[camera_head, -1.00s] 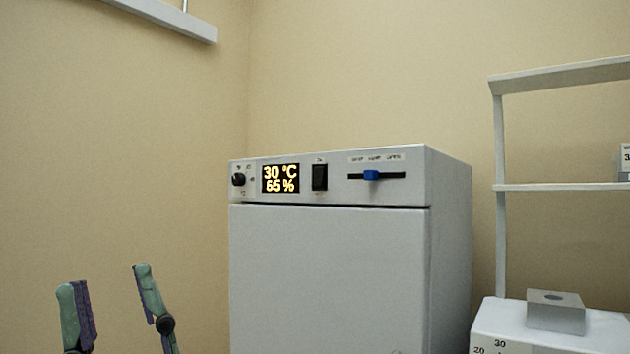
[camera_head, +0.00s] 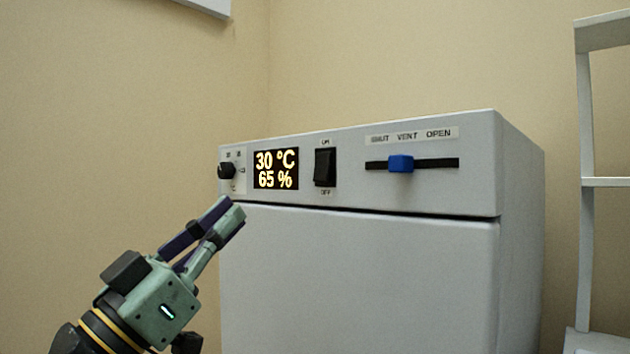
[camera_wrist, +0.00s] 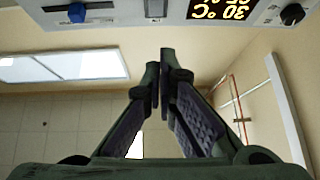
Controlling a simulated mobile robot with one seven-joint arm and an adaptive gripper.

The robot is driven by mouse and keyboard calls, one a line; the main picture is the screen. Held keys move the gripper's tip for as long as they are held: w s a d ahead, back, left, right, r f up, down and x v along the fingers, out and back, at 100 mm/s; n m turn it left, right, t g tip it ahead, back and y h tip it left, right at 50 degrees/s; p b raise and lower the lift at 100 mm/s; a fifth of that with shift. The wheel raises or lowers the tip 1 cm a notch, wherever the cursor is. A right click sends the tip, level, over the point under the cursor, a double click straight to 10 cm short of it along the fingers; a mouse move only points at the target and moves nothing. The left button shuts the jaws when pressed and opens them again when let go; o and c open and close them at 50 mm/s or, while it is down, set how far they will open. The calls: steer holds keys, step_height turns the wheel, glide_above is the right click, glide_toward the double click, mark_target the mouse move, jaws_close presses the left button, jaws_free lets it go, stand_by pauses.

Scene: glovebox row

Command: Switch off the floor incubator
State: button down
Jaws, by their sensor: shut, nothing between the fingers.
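The floor incubator (camera_head: 360,270) is a light grey box with a control strip along its top front. A black rocker switch (camera_head: 325,167) sits on the strip between an ON label above and an OFF label below. The lit display (camera_head: 276,168) reads 30 °C and 65 %. My gripper (camera_head: 232,208) is shut and empty, in front of the incubator's upper left, below the display and left of the rocker. In the wrist view the fingertips (camera_wrist: 160,62) are together below the panel, and the rocker (camera_wrist: 155,10) shows partly at the top edge.
A black knob (camera_head: 227,171) is left of the display. A blue slider (camera_head: 400,163) sits in a slot marked SHUT, VENT, OPEN, right of the rocker. A white shelf frame (camera_head: 588,180) stands at the right. The wall is at the left.

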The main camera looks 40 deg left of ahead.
steer(key=shift+w+d+m+h, duration=0.25)
steer(key=shift+d+m+h, duration=0.2)
steer(key=shift+h, duration=0.25)
steer(key=p, duration=0.4)
glide_toward(326, 163)
step_height(326, 163, up, 4)
steer(key=w, duration=0.1)
steer(key=w+f, duration=0.1)
steer(key=w, duration=0.1)
steer(key=shift+w+d, duration=0.15)
steer(key=shift+w, duration=0.15)
